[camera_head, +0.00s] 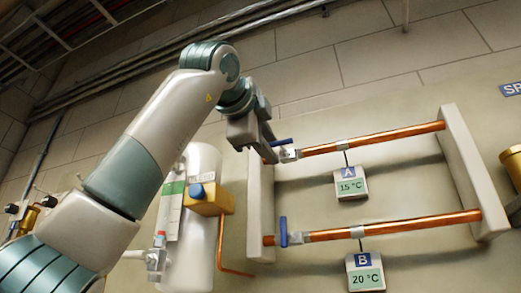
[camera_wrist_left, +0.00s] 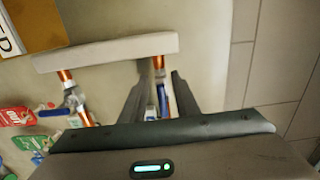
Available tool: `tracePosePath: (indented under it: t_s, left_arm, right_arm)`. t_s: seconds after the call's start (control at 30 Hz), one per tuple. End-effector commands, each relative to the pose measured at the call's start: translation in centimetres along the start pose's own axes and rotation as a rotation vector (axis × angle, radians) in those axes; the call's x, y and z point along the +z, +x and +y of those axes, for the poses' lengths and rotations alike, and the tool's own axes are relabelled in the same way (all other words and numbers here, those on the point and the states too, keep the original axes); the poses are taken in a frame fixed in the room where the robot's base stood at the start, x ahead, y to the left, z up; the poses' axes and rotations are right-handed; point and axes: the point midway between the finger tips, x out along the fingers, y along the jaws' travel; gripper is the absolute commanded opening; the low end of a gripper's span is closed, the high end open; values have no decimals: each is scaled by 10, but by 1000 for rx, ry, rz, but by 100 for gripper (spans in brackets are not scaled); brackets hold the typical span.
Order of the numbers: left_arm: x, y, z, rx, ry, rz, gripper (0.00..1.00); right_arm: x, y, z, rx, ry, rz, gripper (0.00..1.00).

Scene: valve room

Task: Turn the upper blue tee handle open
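The upper blue tee handle (camera_head: 281,143) is on a valve at the left end of the upper copper pipe (camera_head: 375,139). It lies roughly along the pipe. My left gripper (camera_head: 268,151) is at this handle, partly in front of it. In the left wrist view the two fingers (camera_wrist_left: 160,74) are spread on either side of the blue handle (camera_wrist_left: 163,101), with a visible gap; contact cannot be told. The lower blue handle (camera_head: 283,232) stands across the lower pipe (camera_head: 400,226). It also shows in the left wrist view (camera_wrist_left: 54,112). My right gripper is not in view.
Pale posts (camera_head: 262,205) and (camera_head: 462,175) hold the pipe ends. Display A (camera_head: 351,185) hangs under the upper pipe, and display B (camera_head: 366,272) under the lower one. A white tank (camera_head: 198,240) and a yellow box (camera_head: 210,201) are to the left.

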Motion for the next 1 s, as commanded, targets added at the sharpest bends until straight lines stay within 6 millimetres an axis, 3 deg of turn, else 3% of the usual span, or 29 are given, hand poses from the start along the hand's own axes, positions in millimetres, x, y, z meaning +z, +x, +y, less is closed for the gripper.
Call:
tracePosePath:
  t_s: [0.23,0.43,1.0]
  left_arm:
    - [0,-11,1,-1,0,-1,28]
    - [0,-32,2,-2,0,0,28]
    - [0,-134,1,-4,0,0,28]
  right_arm:
    - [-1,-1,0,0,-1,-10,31]
    - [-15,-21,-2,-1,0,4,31]
    - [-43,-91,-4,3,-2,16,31]
